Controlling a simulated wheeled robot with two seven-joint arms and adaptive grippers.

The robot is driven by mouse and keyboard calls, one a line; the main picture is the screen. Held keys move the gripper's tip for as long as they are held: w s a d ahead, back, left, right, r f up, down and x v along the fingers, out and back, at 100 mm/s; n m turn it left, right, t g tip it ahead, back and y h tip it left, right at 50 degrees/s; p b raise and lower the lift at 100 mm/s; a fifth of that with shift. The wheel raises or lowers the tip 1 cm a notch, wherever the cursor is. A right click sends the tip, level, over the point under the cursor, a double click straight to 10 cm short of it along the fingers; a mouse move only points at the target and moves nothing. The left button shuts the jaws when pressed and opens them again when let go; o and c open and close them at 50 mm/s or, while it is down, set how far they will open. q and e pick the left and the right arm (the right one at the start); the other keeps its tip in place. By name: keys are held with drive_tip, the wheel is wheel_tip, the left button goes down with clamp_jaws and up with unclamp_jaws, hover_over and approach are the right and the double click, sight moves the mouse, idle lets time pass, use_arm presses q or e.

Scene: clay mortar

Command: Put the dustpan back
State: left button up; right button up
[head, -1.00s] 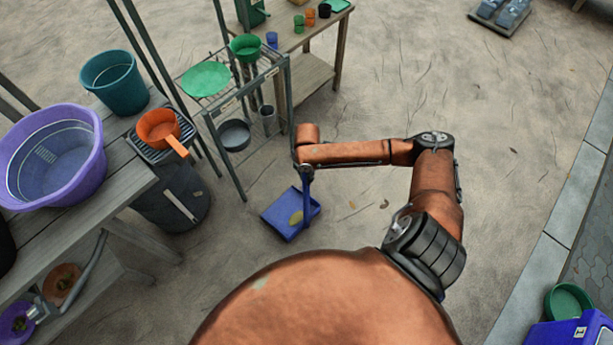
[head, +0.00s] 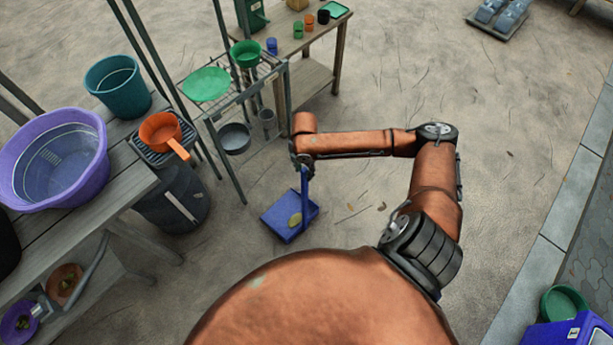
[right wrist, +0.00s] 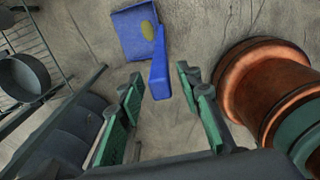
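The blue dustpan (head: 277,221) sits at floor level in the head view, its pan low and its long handle (head: 305,190) standing up. A yellowish leaf lies in the pan. I cannot tell whether the pan touches the ground. My right gripper (head: 302,163) is at the upper end of the handle. In the right wrist view the gripper (right wrist: 160,77) has its fingers apart, with the handle end (right wrist: 159,85) between them and gaps visible on both sides. The dustpan's pan (right wrist: 130,32) is beyond the fingertips. My left gripper is not in view.
A metal rack (head: 222,105) with a green plate (head: 206,83) and grey pot (head: 235,138) stands behind the dustpan.

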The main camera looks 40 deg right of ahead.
wheel_tip(320, 180, up, 5)
drive_tip(key=shift+p, duration=0.55)
